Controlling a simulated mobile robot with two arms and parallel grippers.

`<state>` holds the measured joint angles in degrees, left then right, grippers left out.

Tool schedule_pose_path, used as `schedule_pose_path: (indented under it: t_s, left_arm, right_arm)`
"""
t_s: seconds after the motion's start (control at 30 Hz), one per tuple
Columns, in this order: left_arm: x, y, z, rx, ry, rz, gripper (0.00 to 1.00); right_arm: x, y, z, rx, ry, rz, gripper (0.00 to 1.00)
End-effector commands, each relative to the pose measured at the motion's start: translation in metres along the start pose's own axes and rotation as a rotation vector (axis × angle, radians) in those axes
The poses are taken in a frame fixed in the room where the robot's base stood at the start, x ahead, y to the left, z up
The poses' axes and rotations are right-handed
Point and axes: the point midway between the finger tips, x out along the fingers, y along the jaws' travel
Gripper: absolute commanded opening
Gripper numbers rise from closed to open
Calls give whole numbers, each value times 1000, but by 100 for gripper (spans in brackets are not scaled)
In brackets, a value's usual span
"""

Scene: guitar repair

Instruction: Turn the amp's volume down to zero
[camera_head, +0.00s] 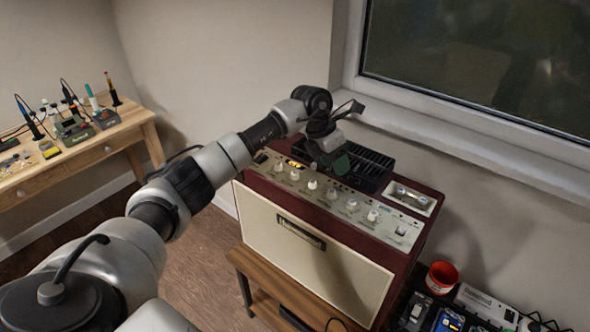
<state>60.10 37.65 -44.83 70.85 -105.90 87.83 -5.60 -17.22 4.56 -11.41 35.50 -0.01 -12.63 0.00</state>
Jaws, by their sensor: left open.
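The amp (315,262) is a dark red cabinet with a cream front, standing on a small wooden stand. Its sloping top panel (322,200) carries a row of several white knobs, one of them a knob (312,184) near the middle of the row. Which knob is the volume, and where each knob points, is too small to tell. My left gripper (341,163) is open over the back of the panel, by the black grille. It appears apart from the knobs and hides part of the grille. My right gripper is out of view.
The black slotted grille (366,166) rises behind the knobs. The window sill (455,142) and wall stand close behind the amp. A red cup (441,277) and pedals (452,318) are at lower right. A wooden workbench (80,163) with tools is at left.

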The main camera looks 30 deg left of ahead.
Motion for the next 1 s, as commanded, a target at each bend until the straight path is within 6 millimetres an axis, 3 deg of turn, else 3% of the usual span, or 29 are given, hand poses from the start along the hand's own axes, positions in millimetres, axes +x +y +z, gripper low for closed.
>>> schedule_pose_path:
  t_s: [0.03, 0.1, 0.23, 0.33, 0.47, 0.8, 1.0]
  left_arm:
    - [-22, 23, -8, -25, 74, 80, 47]
    - [-45, 45, -20, -62, 166, 159, 47]
    - [-73, 66, -36, -114, 270, 238, 47]
    - [-76, 72, -42, -131, 301, 257, 47]
    - [-63, 75, -48, -133, 308, 256, 47]
    - [-5, 88, -67, -131, 304, 254, 47]
    - [16, 94, -73, -130, 301, 254, 47]
  right_arm:
    - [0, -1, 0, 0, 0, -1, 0]
    - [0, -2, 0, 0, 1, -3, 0]
    - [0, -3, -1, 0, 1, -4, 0]
    - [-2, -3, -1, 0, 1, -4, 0]
    - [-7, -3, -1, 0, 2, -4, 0]
    - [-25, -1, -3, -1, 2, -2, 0]
    - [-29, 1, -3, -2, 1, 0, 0]
